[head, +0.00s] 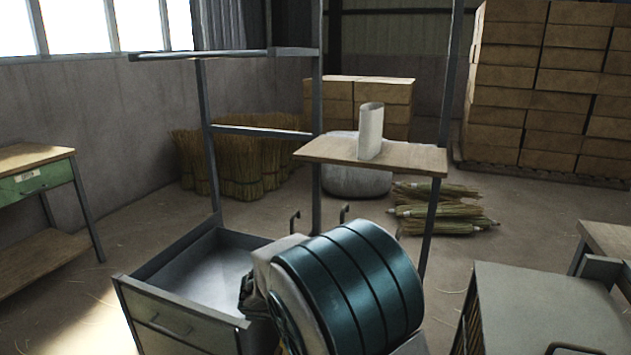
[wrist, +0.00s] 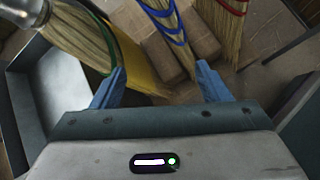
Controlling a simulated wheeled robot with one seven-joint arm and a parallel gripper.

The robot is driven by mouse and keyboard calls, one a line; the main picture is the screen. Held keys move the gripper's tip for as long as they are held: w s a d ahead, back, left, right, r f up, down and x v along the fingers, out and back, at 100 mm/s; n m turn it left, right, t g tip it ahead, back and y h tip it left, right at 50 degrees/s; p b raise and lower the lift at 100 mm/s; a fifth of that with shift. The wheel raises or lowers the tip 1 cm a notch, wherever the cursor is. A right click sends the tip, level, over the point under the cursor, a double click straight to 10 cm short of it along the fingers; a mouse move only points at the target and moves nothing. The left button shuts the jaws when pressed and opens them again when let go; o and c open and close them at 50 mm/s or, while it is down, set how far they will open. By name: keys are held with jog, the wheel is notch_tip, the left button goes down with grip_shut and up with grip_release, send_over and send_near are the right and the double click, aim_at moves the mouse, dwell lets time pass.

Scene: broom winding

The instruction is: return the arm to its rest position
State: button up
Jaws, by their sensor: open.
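My gripper (wrist: 160,86) shows in the wrist view with its two blue fingers spread wide apart. Nothing is held between them. Beyond the fingers are several straw broom heads: one with a green edge (wrist: 75,32) at the upper left, one with blue bands (wrist: 168,25) at the top middle, and one with red bands (wrist: 230,25) at the upper right. The left finger overlaps the picture of a yellow surface; whether they touch, I cannot tell. The gripper's fingers cannot be made out in the head view.
A metal frame holds a wooden shelf (head: 410,157) with a pale upright holder (head: 370,132). An open grey drawer (head: 205,272) is at lower left, a grey cabinet (head: 540,300) at lower right. A workbench (head: 30,157) stands left. Straw bundles (head: 445,210) lie on the floor behind.

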jog(key=s+d+r+m+g+y+p, duration=0.1)
jog(key=s+d+r+m+g+p, duration=0.1)
jog(key=s+d+r+m+p, duration=0.4)
jog(key=s+d+r+m+g+p, duration=0.25)
jog(key=s+d+r+m, duration=0.35)
jog(key=d+r+m, duration=0.4)
jog(key=s+d+r+m+y+p, duration=0.2)
jog(key=s+r+m+p, duration=0.7)
jog(key=s, duration=0.5)
notch_tip(320, 180, up, 3)
jog(key=shift+s+d+f+m+y, duration=0.1)
jog(key=shift+s+d+m+y, duration=0.25)
jog(key=shift+m+y, duration=0.2)
